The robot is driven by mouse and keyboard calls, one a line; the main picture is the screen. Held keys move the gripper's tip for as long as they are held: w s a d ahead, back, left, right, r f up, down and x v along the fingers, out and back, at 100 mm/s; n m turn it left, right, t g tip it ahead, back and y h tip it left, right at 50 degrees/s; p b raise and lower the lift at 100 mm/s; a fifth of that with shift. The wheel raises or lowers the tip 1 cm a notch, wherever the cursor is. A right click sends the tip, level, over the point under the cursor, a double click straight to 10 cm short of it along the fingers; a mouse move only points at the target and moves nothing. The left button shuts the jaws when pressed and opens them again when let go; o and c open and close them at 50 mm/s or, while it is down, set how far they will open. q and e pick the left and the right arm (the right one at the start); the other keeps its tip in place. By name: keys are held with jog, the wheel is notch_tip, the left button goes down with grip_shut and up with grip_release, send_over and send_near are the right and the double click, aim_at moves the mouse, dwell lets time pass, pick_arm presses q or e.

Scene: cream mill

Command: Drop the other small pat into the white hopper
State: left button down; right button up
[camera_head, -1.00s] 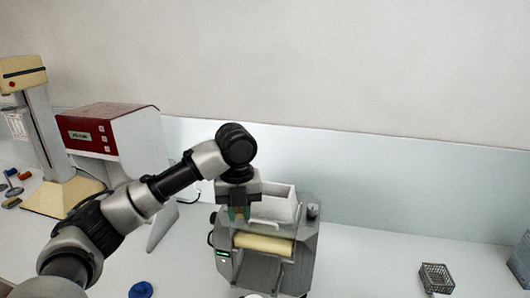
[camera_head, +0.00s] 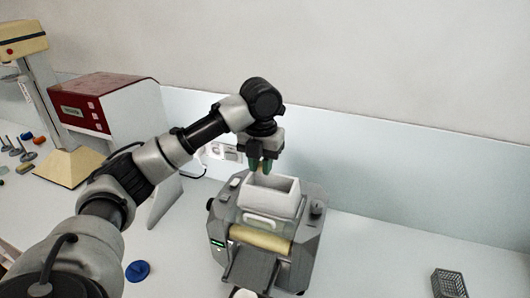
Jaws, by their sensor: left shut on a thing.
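The white hopper (camera_head: 284,207) is an open-topped box on top of the grey mill (camera_head: 224,220), above its cream-coloured roller. My left gripper (camera_head: 262,167) points down above the hopper's back left rim, with its green fingertips just over the opening. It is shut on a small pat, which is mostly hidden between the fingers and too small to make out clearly. The inside of the hopper shows only in part. My right gripper is not in view.
A red and white machine (camera_head: 105,103) and a cream stand (camera_head: 68,165) are at the left. A blue round lid (camera_head: 138,271) lies on the bench left of the mill. A grey wire basket (camera_head: 449,284) is at the lower right. The bench between mill and basket is clear.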

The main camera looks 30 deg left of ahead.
pick_arm(q)
jog(key=f, duration=0.3)
jog(key=shift+w, duration=0.25)
jog(key=shift+w+f, duration=0.15)
jog(key=shift+f, duration=0.15)
jog(key=c, duration=1.4)
grip_release()
jog(key=shift+r, duration=0.1)
jog(key=o, duration=0.5)
jog(key=shift+r+b, duration=0.3)
jog(key=shift+r, duration=0.2)
notch_tip(320, 180, up, 10)
jog(key=shift+f, duration=0.15)
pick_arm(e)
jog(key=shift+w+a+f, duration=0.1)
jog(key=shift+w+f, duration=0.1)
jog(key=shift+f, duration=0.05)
